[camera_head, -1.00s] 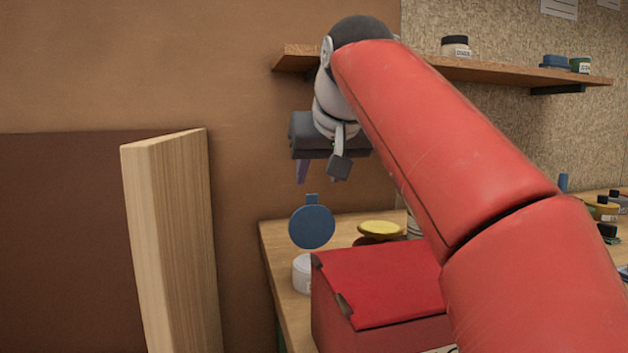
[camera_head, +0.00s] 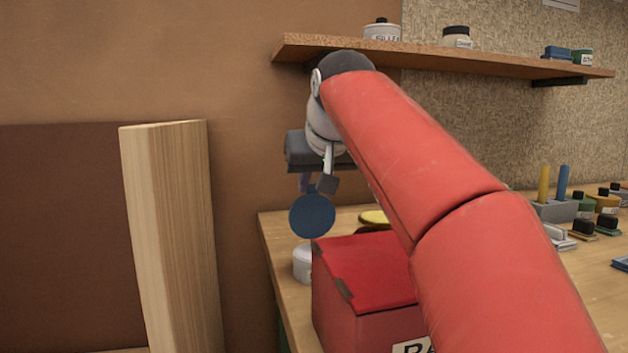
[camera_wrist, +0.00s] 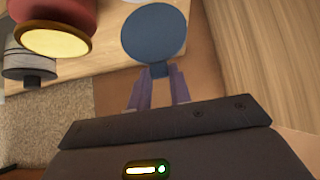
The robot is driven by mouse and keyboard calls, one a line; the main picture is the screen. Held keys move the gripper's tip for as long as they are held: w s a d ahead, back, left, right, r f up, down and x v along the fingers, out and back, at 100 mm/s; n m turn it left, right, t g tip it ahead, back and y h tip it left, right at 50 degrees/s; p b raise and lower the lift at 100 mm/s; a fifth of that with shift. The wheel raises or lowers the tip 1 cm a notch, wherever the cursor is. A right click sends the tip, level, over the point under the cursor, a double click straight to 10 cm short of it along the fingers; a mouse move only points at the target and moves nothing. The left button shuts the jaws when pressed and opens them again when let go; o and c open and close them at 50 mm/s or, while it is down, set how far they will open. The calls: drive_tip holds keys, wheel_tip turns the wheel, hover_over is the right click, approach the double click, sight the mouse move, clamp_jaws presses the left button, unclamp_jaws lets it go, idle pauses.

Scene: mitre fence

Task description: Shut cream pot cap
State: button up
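The cream pot (camera_head: 302,263) is a small white pot on the bench near its left edge, partly hidden by the red box. Its round blue cap (camera_head: 312,215) stands up open above the pot, with a small tab at the top. My gripper (camera_head: 314,187) is just above the cap, at the tab. In the wrist view the blue cap (camera_wrist: 154,32) lies beyond the fingertips. The tab sits between the two purple fingers of my gripper (camera_wrist: 158,76), which are apart; I see no clear grip on it. The pot's body is not clear in that view.
A red box (camera_head: 365,280) stands right beside the pot. A yellow-topped dark red item (camera_head: 373,217) is behind it, also in the wrist view (camera_wrist: 55,40). A wooden board (camera_head: 170,230) stands at left. A shelf (camera_head: 480,62) with jars is above; several small items lie at right.

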sight(323, 203)
clamp_jaws()
drive_tip(key=shift+s+f+t+b, duration=0.3)
drive_tip(key=shift+b, duration=0.6)
drive_tip(key=b, duration=0.1)
drive_tip(key=s+t+b, duration=0.1)
drive_tip(key=shift+s+d+f+b, duration=0.2)
drive_tip(key=shift+s+d+b, duration=0.1)
drive_tip(key=shift+b, duration=0.1)
drive_tip(key=shift+s+d+f+b, duration=0.15)
drive_tip(key=shift+s+f+b, duration=0.3)
drive_tip(key=shift+s, duration=0.4)
drive_tip(key=shift+s+d+f+b, duration=0.1)
drive_tip(key=shift+s+f+b, duration=0.3)
drive_tip(key=shift+s, duration=0.4)
drive_tip(key=o, duration=0.8)
unclamp_jaws()
drive_tip(key=shift+o, duration=0.2)
drive_tip(key=shift+r, duration=0.1)
